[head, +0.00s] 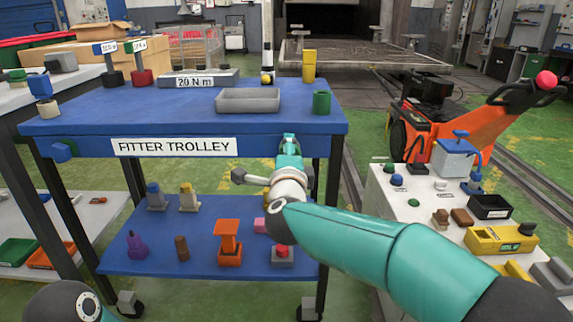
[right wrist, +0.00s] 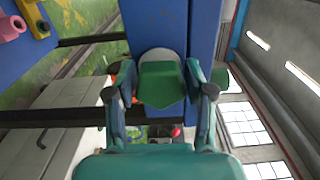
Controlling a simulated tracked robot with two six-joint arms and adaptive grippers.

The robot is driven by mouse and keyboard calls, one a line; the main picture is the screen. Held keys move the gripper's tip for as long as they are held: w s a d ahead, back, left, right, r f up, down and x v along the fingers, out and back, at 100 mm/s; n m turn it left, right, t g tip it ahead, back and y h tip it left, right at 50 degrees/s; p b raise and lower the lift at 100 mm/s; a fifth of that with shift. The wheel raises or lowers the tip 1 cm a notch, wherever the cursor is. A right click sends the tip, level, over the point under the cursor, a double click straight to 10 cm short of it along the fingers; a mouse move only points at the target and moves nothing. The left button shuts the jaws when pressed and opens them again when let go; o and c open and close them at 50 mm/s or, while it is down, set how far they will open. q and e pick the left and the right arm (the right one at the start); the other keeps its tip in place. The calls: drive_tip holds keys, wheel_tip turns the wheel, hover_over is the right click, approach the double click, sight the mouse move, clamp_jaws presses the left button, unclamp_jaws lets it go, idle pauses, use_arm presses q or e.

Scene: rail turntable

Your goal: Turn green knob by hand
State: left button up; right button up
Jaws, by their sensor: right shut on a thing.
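The green knob (right wrist: 162,84) sits on a grey round base on the blue front edge of the trolley in the right wrist view. My right gripper (right wrist: 154,76) has one finger on each side of the knob and is shut on it. In the head view my right gripper (head: 289,146) is at the front edge of the fitter trolley (head: 80,124), right of its label, and it hides the knob. The knob's turn angle cannot be read there. My left gripper is out of view; only part of my left arm shows at bottom left.
On the trolley top are a green cup (head: 321,102), a grey tray (head: 248,100), yellow blocks (head: 309,66) and a 20 N m box (head: 199,79). The lower shelf (head: 130,261) holds several small parts. A white bench (head: 407,212) with parts stands at right.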

drive_tip(key=m+b, duration=0.2)
drive_tip(key=m, duration=0.1)
drive_tip(key=shift+d+f+m, duration=0.15)
drive_tip(key=shift+f+m, duration=0.15)
drive_tip(key=shift+f, duration=0.1)
drive_tip(key=shift+r+m+b, duration=0.1)
drive_tip(key=shift+m+b, duration=1)
drive_tip(key=shift+m, duration=0.5)
drive_tip(key=o, duration=1.2)
drive_tip(key=shift+r, duration=0.2)
drive_tip(key=shift+s, duration=0.1)
